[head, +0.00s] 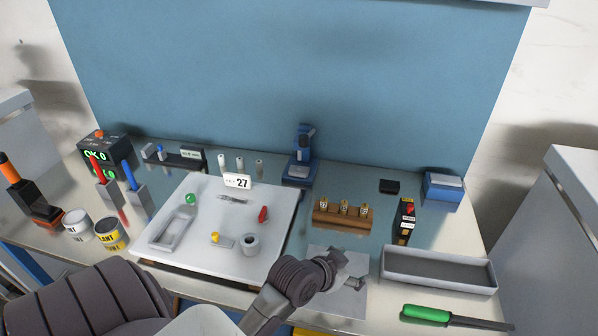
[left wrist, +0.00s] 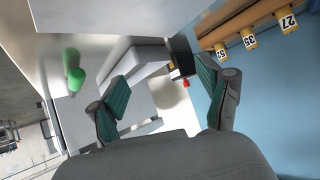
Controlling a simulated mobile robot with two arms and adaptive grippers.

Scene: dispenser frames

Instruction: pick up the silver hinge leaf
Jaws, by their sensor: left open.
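A small silver piece (head: 233,199), which looks like the hinge leaf, lies flat on the white board (head: 275,203) below the "27" card; it is too small to be sure. My left gripper (head: 347,270) is well to the right of it, above a light grey sheet (head: 347,300) at the table's front. In the left wrist view its two fingers (left wrist: 165,92) are spread apart with nothing held between them. I cannot make out the silver piece in the left wrist view. My right gripper is not in view.
A long grey tray (head: 440,284) lies right of my left gripper, with a green-handled tool (head: 427,313) in front. A wooden block with numbered tags (head: 341,221) stands behind the gripper. The board also holds a grey frame (head: 167,235), a grey ring (head: 250,246) and small coloured parts.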

